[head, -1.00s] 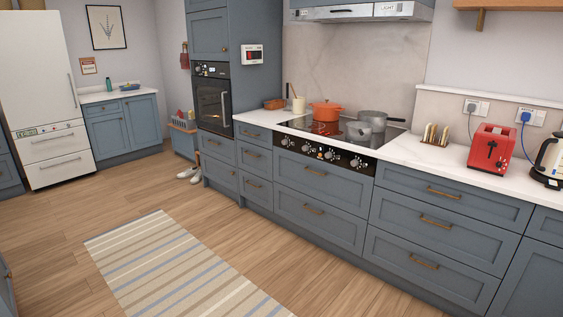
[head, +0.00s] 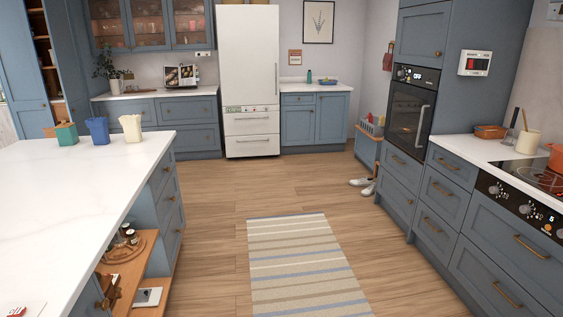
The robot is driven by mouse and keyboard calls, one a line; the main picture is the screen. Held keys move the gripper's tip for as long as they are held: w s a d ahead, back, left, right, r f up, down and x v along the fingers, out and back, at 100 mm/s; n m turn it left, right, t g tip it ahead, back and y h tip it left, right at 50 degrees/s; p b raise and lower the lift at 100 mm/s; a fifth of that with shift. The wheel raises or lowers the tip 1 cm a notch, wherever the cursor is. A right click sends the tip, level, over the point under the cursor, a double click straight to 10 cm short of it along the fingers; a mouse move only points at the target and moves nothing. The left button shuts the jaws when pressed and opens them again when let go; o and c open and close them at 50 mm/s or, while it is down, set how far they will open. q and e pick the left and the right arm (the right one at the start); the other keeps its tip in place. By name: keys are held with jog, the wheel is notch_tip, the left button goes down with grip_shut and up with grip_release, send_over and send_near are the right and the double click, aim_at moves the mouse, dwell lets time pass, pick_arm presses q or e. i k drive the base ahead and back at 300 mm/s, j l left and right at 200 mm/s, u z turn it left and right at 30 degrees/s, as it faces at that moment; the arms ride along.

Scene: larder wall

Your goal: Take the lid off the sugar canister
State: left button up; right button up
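I cannot make out a sugar canister or its lid for certain in the head view. Three small containers stand at the far end of the white island top: a green one (head: 66,134), a blue one (head: 98,131) and a cream one (head: 131,128). They are too small to read any label or tell a lid. A cream pot (head: 528,141) with utensils stands on the right counter by the hob. Neither of my grippers is in view.
The white island top (head: 70,190) fills the left, with open shelves (head: 125,265) at its end. A striped rug (head: 300,265) lies on the open floor between island and right counter (head: 480,150). A white fridge (head: 249,80) stands at the back. Shoes (head: 366,184) lie near the oven units.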

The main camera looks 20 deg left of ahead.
aim_at(64, 124)
jog(key=i+j+u, duration=0.2)
jog(key=i+u, duration=0.25)
jog(key=i, duration=0.4)
jog(key=i+l+u, duration=0.1)
jog(key=i+u, duration=0.3)
jog(key=i, duration=2.8)
jog(key=i+u, duration=0.1)
jog(key=i, duration=2.25)
jog(key=i+j+u, duration=0.1)
jog(key=i+u, duration=0.4)
jog(key=i+l+u, duration=0.1)
jog(key=i+u, duration=0.4)
jog(key=i+l+u, duration=0.3)
jog(key=i+u, duration=0.2)
jog(key=i+j+u, duration=0.15)
jog(key=u, duration=0.3)
jog(key=i+u, duration=0.6)
jog(key=u, duration=0.25)
jog(key=i+l+u, duration=0.2)
jog(key=u, duration=0.25)
jog(key=i+l+u, duration=0.2)
jog(key=u, duration=0.25)
jog(key=i+l+u, duration=0.25)
jog(key=u, duration=0.15)
